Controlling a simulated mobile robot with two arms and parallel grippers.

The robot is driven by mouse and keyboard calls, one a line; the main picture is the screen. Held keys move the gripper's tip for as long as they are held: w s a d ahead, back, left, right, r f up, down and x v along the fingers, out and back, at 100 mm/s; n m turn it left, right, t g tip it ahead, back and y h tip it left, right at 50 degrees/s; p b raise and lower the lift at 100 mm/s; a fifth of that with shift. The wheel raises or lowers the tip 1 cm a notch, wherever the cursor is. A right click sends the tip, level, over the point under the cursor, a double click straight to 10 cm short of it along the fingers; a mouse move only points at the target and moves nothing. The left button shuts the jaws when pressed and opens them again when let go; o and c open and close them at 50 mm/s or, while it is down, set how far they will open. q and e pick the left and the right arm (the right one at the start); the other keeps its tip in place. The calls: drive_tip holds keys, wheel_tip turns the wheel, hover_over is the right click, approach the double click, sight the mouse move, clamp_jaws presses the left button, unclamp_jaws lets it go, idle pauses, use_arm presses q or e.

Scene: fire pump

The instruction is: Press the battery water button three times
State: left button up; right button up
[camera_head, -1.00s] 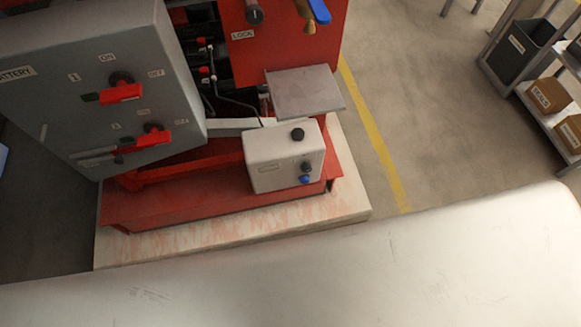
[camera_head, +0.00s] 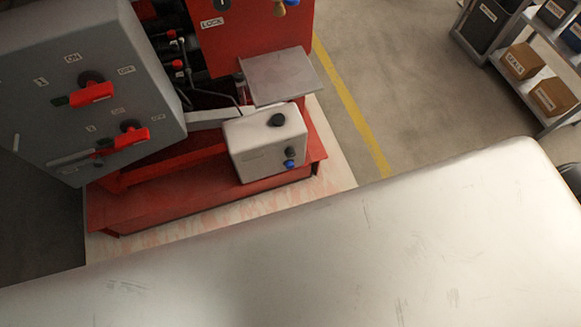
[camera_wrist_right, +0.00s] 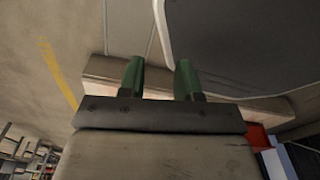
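A small white box (camera_head: 258,148) is fixed at the front of the red pump base, in the middle of the head view. It has a black knob (camera_head: 277,120) on top. On its front face are a black button (camera_head: 290,152) and a blue button (camera_head: 290,164) below it. No label for battery water can be read on it. My right gripper (camera_wrist_right: 160,78) shows in the right wrist view with its two green fingers apart and nothing between them. It is not in the head view, and neither is my left gripper.
A grey cabinet (camera_head: 150,68) with red ON/OFF switches stands at the left. The red pump base (camera_head: 150,200) rests on a pale plinth (camera_head: 335,170). A grey plate (camera_head: 282,77) juts out above the white box. A shelf with boxes (camera_head: 522,60) is far right; floor between is free.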

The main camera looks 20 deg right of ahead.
clamp_jaws()
drive_tip(key=shift+d, duration=0.15)
idle(1.2)
